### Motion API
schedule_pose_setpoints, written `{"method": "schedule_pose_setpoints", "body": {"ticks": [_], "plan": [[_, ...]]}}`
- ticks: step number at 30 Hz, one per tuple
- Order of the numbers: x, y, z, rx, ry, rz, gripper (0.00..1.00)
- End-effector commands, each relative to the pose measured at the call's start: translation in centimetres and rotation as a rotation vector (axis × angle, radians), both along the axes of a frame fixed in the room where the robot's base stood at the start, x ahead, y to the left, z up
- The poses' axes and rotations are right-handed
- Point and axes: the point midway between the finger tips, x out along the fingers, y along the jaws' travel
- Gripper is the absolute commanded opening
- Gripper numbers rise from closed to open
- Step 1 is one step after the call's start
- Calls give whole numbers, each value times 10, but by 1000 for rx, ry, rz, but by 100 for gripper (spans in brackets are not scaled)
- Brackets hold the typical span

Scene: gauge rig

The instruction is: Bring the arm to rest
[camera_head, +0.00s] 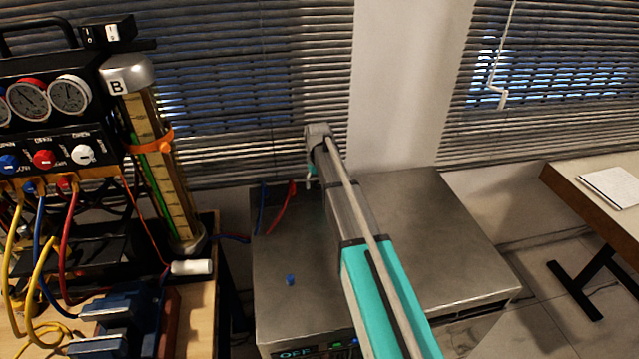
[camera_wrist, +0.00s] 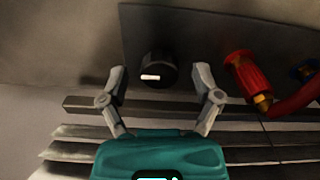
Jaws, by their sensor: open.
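My gripper (camera_wrist: 160,85) is open and empty in the wrist view, its two grey fingers spread apart. A round black knob (camera_wrist: 157,72) with a white mark shows between and beyond the fingertips on a grey panel. I cannot tell whether the fingers touch anything, but nothing lies between them up close. In the head view my arm (camera_head: 375,270) reaches out over the grey metal box (camera_head: 440,230). Its end (camera_head: 318,140) is above the box's far edge, and the fingers are mostly hidden there.
A red connector (camera_wrist: 247,75) with a red hose sits right of the knob. A gauge rig (camera_head: 45,110) and a column marked B (camera_head: 160,160) stand left. A table (camera_head: 590,190) with paper stands right. Blinds hang behind.

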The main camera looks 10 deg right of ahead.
Motion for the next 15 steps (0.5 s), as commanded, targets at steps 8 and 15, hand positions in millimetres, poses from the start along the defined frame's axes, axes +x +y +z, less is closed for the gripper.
{"method": "schedule_pose_setpoints", "body": {"ticks": [8,15], "plan": [[-8,0,1,0,0,-3,82],[-58,-2,5,0,0,-24,82]]}}
